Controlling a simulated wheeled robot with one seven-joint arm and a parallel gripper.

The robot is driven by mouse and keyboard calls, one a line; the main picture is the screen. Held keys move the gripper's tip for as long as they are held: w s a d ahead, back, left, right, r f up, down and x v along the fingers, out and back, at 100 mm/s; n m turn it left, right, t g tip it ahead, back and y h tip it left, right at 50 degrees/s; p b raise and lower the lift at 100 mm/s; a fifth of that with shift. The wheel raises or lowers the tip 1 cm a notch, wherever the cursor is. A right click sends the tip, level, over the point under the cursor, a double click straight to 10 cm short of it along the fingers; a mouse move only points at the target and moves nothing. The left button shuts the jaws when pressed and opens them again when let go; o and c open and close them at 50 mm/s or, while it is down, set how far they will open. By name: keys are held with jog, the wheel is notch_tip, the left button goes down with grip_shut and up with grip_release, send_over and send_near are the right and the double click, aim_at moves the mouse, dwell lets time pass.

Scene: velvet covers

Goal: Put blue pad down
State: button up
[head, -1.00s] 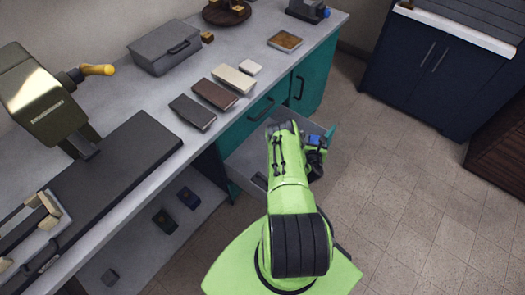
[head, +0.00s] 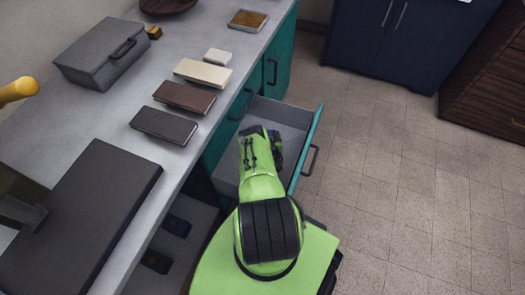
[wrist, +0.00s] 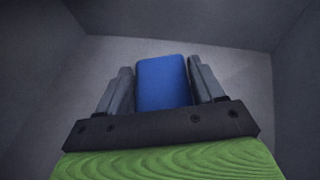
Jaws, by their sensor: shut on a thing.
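The blue pad (wrist: 163,88) stands between the two grey fingers of my gripper (wrist: 160,76) in the wrist view. My gripper is shut on it. Grey drawer walls and a grey drawer floor surround them there. I cannot tell whether the pad touches the floor. In the head view, my green arm reaches into the open drawer (head: 284,112), and my gripper is mostly hidden behind the arm. The pad does not show in that view.
The drawer's teal front (head: 308,140) stands pulled out from the grey counter (head: 110,112). On the counter are a dark book (head: 164,125), a brown book (head: 184,97), a cream book (head: 202,74) and a grey case (head: 103,62). Tiled floor at right is clear.

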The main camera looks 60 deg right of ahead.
notch_tip(320, 180, down, 6)
jog(key=b, duration=0.2)
jog(key=shift+r+b, duration=0.15)
jog(key=shift+b, duration=0.2)
jog(key=shift+r, duration=0.15)
jog(key=o, duration=1)
jog(key=p+v, duration=0.3)
jog(key=v, duration=0.3)
jog(key=shift+s+a+r+p, duration=0.15)
jog(key=shift+a+r+p, duration=0.05)
jog(key=shift+a+p, duration=0.15)
jog(key=shift+s+a, duration=0.2)
jog(key=shift+a, duration=0.05)
